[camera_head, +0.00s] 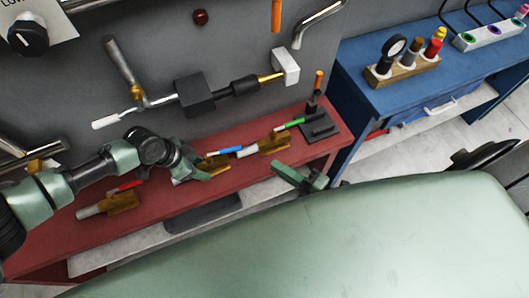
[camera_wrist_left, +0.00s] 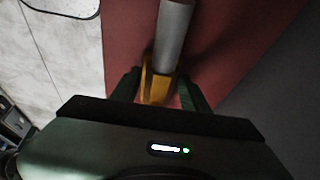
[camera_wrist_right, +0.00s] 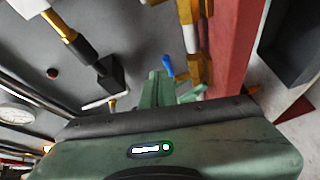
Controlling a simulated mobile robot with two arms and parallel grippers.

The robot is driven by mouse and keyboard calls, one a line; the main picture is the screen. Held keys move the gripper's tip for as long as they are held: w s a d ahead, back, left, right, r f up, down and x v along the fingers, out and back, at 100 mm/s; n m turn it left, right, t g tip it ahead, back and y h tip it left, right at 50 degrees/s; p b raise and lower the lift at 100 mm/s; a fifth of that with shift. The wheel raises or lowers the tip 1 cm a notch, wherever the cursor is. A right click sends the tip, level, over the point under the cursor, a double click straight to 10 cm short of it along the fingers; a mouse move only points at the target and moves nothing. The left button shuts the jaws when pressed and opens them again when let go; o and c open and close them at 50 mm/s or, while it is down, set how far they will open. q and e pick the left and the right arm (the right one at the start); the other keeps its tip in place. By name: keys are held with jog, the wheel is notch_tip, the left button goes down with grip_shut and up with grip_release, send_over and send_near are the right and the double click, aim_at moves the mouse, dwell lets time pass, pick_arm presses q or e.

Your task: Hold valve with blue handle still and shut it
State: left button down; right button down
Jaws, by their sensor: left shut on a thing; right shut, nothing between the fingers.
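The valve with the blue handle (camera_head: 230,150) has a brass body and a grey pipe end, and lies on the red bench. My left gripper (camera_head: 198,172) is shut on this valve; the left wrist view shows its brass part (camera_wrist_left: 157,88) and grey pipe (camera_wrist_left: 173,38) between the fingers. The gripper partly covers the body in the head view. My right gripper (camera_head: 280,168) is shut and empty, to the right of the blue handle and apart from it. In the right wrist view, the blue handle (camera_wrist_right: 167,66) shows just beyond the closed fingertips (camera_wrist_right: 159,78).
A green-handled valve (camera_head: 272,142) lies right of the blue one, a red-handled valve (camera_head: 122,203) to its left. A grey wall with pipes and a black block (camera_head: 195,93) rises behind the red bench (camera_head: 60,235). A blue table (camera_head: 365,60) stands at the right.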

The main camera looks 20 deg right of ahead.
jog(key=shift+s+d, duration=0.1)
jog(key=shift+d, duration=0.15)
jog(key=c, duration=1.5)
grip_release()
jog(key=shift+o, duration=0.5)
jog(key=w+r+m+h, duration=0.1)
jog(key=w+m+h, duration=0.1)
jog(key=w, duration=0.1)
jog(key=w+d+r+m+h, duration=0.1)
jog(key=w+m+h, duration=0.1)
jog(key=w, duration=0.2)
jog(key=w+r+m+t+h, duration=0.1)
jog(key=w+m+h, duration=0.1)
jog(key=w, duration=0.2)
jog(key=shift+d+h, duration=0.3)
jog(key=shift+d, duration=0.1)
jog(key=w+m+g+h, duration=0.1)
jog(key=w+d+g+h, duration=0.1)
jog(key=w, duration=0.1)
jog(key=w+d+m+g+h, duration=0.1)
jog(key=shift+w+r+m, duration=0.15)
jog(key=shift+w+m, duration=0.05)
jog(key=shift+m, duration=0.1)
jog(key=g, duration=0.2)
jog(key=n+g+y, duration=0.4)
jog(key=g+y, duration=0.1)
jog(key=g, duration=0.3)
send_near(233, 148)
jog(key=x, duration=0.8)
